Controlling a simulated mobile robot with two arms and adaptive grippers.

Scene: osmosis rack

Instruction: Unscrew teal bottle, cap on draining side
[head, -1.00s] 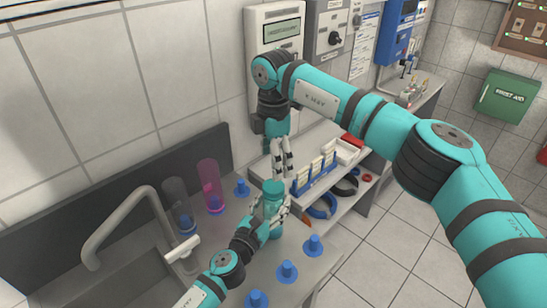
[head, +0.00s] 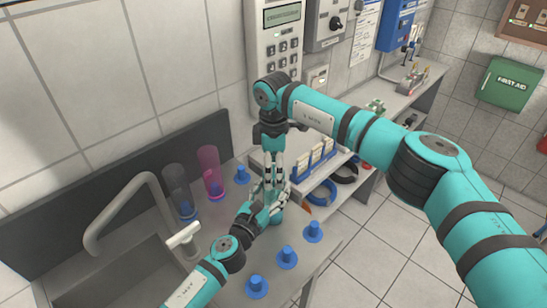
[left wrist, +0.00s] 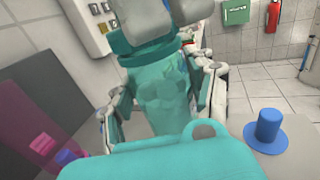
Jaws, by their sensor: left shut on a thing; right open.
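The teal bottle (left wrist: 158,98) stands upright in the left wrist view, with its darker teal cap (left wrist: 143,50) on top. My left gripper (left wrist: 162,110) is shut on the bottle's body, one finger on each side.
Several blue pegs (head: 287,257) stand on the grey counter. A clear cylinder (head: 178,190) and a pink cylinder (head: 211,172) stand behind the left gripper. A sink (head: 125,275) with a tap (head: 120,212) is at left. A rack of white slides (head: 315,160) sits behind right.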

